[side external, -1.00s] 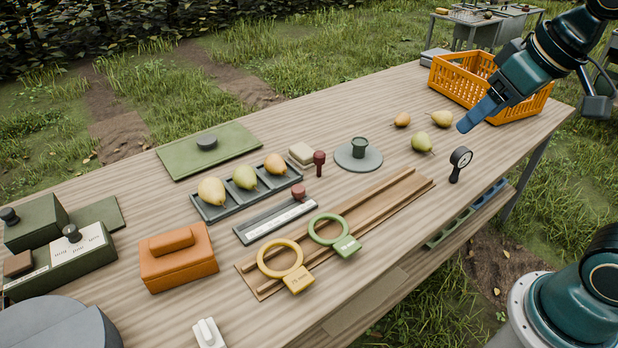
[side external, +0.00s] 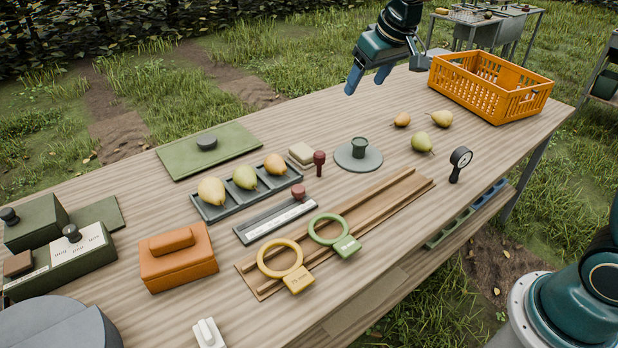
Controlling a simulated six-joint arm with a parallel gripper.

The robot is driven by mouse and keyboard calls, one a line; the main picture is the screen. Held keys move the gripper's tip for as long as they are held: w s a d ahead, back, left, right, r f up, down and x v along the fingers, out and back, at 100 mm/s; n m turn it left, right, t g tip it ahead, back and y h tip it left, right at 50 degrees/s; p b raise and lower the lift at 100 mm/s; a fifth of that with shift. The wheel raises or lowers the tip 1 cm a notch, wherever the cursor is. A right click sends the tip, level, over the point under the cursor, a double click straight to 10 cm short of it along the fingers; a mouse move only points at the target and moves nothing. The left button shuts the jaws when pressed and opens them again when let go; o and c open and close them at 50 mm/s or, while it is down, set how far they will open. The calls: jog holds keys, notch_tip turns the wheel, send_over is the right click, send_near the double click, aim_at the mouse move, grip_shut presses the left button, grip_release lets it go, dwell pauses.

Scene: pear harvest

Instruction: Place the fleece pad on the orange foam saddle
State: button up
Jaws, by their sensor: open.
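The orange foam saddle (side external: 178,265) appears to be the orange block with a raised ridge on top, at the left front of the table. The fleece pad (side external: 301,153) appears to be the small cream pad near the table's middle, just beyond the dark red-topped stamp. Nothing lies on the saddle. My gripper (side external: 368,80) is open and empty, with its blue fingers spread and pointing down. It is in the air toward the table's far edge, up and to the right of the pad and well apart from it.
A tray (side external: 223,207) holding pears stands left of the pad. A dark red-topped stamp (side external: 319,160) and a grey disc with a green cup (side external: 359,156) stand close by. A wooden rail (side external: 395,196), loose pears and an orange crate (side external: 470,93) lie to the right.

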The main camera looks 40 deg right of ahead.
jog(key=w+f, duration=0.8)
jog(key=w, duration=0.1)
send_near(307, 153)
jog(key=v, duration=0.4)
jog(key=shift+w+r, duration=0.15)
jog(key=shift+r, duration=0.2)
jog(key=shift+w+f+g, duration=0.3)
jog(key=shift+f, duration=0.2)
jog(key=shift+f, duration=0.1)
jog(key=shift+x, duration=4.15)
jog(key=shift+w+f, duration=0.1)
jog(key=shift+x, duration=2.5)
jog(key=c, duration=0.8)
